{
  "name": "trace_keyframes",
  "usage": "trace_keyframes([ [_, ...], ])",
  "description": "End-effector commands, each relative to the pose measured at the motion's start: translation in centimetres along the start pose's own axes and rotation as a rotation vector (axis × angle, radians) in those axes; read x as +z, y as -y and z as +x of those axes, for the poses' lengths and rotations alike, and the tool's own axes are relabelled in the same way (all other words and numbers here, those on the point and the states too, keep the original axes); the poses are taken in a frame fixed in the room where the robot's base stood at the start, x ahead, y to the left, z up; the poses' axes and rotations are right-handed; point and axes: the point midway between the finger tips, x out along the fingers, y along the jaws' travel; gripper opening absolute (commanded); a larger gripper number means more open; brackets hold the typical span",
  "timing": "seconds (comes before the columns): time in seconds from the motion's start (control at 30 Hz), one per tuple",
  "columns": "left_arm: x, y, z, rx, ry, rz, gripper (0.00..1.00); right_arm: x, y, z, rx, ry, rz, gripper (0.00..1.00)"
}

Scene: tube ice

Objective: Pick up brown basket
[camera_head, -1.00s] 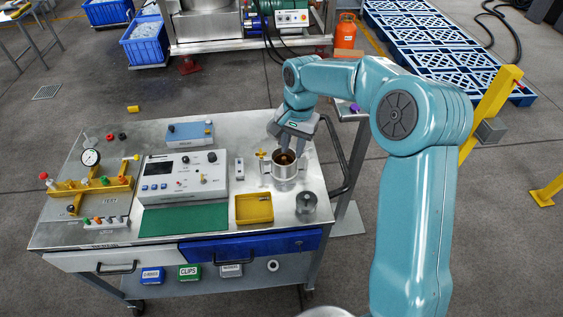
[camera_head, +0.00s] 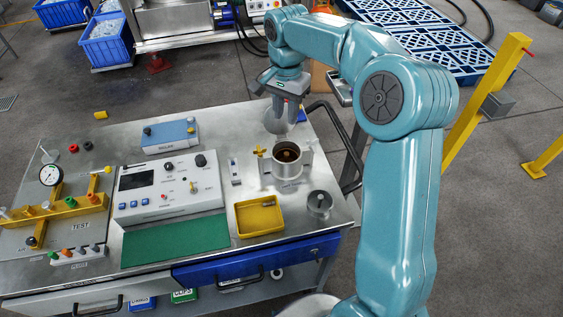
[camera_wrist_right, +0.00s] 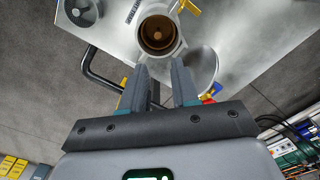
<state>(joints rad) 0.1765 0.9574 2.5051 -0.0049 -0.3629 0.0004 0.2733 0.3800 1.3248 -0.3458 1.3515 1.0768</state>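In the right wrist view the brown basket (camera_wrist_right: 157,35) is seen from above, beyond the fingertips. My right gripper (camera_head: 284,108) is above and behind the pot, apart from it. In the wrist view its two fingers (camera_wrist_right: 160,73) are spread with nothing between them. My left gripper is not in view.
A yellow tray (camera_head: 259,217) and a small metal cup (camera_head: 319,205) stand in front of the pot. A white control box (camera_head: 168,186), a green mat (camera_head: 176,241) and a yellow gauge fixture (camera_head: 65,211) fill the left side.

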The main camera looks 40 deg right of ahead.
Motion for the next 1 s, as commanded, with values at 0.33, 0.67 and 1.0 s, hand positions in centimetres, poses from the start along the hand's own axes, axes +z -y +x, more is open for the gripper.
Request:
trace_keyframes([
  [0.33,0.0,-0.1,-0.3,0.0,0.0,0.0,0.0,0.3,-0.8,7.8,0.005,0.004,0.001,0.29],
  [0.67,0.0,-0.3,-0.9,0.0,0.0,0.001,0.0,0.4,-0.5,11.1,0.003,0.003,0.001,0.29],
  [1.0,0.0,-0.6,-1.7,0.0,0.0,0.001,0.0,0.3,-0.3,15.3,0.0,0.002,0.0,0.29],
])
